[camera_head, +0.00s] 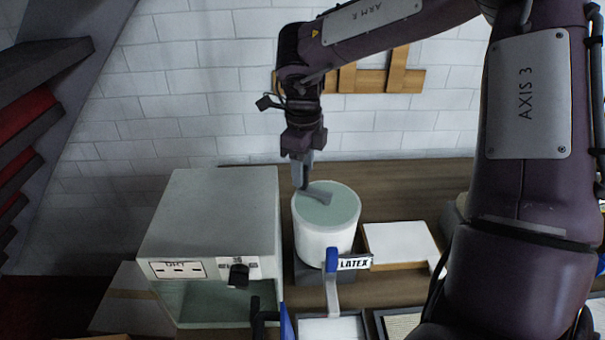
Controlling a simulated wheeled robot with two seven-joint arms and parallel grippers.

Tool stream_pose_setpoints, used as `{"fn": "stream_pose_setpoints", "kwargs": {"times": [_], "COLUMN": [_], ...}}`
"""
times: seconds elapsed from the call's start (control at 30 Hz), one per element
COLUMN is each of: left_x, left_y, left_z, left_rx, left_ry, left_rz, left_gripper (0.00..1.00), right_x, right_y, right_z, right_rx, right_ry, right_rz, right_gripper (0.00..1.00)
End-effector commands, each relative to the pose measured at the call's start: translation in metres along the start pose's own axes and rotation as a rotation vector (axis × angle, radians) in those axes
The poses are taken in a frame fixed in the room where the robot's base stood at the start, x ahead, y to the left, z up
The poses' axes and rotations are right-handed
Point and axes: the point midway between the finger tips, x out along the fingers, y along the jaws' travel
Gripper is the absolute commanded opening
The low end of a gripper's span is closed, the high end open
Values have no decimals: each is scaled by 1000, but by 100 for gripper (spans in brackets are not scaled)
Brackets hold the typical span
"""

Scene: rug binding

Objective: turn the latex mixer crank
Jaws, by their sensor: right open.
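The latex mixer is a white drum (325,241) with a pale green top, marked by a LATEX label (354,263). At its front a crank (331,290) shows as a grey arm with a blue handle (332,258) at its upper end. My right gripper (303,180) points down above the back left part of the drum's top, behind the crank. It is open and apart from the blue handle. My left gripper is out of view.
A grey box oven (212,220) with a black knob stands close on the drum's left. A white-topped tray (400,243) lies to the right. Other trays and a black and blue part (266,312) are at the front. A brick wall (180,80) stands behind.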

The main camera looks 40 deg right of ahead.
Motion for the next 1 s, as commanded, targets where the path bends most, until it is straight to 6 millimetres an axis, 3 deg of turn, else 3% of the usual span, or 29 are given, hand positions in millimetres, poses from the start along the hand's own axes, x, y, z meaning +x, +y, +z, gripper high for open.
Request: {"fn": "stream_pose_setpoints", "kwargs": {"times": [0.2, 0.5, 0.8, 1.0], "left_x": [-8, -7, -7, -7], "left_y": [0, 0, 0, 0], "left_z": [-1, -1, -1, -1], "left_rx": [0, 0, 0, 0], "left_ry": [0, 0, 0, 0], "left_rz": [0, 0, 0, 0], "left_gripper": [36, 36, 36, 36], "right_x": [21, 24, 24, 24], "right_y": [0, 0, 0, -1], "right_z": [0, 1, 0, 0], "right_rx": [0, 1, 1, 8], "right_ry": [0, -2, -1, -1], "right_rz": [1, -1, -1, -1], "right_gripper": [42, 42, 3, 0]}}
